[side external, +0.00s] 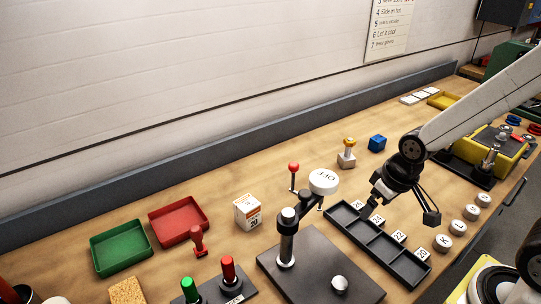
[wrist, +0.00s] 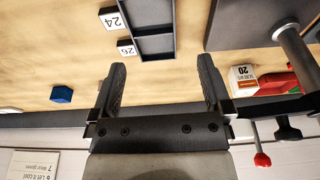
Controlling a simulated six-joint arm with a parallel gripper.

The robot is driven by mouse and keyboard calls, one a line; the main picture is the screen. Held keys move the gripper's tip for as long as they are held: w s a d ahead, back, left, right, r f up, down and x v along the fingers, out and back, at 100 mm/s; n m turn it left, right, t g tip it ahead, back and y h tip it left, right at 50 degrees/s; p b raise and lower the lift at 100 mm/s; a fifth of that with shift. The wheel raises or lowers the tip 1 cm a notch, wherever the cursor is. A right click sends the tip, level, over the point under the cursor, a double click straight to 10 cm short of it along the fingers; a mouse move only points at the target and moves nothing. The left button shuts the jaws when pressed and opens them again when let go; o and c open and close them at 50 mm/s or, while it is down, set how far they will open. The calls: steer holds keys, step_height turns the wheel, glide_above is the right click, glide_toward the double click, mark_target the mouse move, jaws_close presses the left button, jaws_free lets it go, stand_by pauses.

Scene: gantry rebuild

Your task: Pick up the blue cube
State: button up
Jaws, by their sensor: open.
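The blue cube (side external: 377,143) sits on the wooden bench toward the back, behind and left of my gripper in the side view. It also shows in the wrist view (wrist: 62,94), left of my fingers and apart from them. My gripper (side external: 405,210) is open and empty, above the compartmented black tray. In the wrist view its two fingers (wrist: 160,85) are spread wide with nothing between them.
A black compartment tray (side external: 374,243) lies below my gripper. Red (side external: 179,222) and green (side external: 121,250) trays lie farther left.

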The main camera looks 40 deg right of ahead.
steer(key=shift+w+v, duration=0.55)
steer(key=shift+v, duration=1.8)
steer(key=n+t, duration=1.1)
steer(key=n, duration=2.5)
glide_above(381, 140)
steer(key=s, duration=0.5)
step_height(381, 140, down, 11)
steer(key=shift+w+r, duration=0.1)
steer(key=shift+r, duration=0.05)
steer(key=shift+f, duration=0.45)
steer(key=shift+x, duration=1.3)
steer(key=shift+w, duration=0.1)
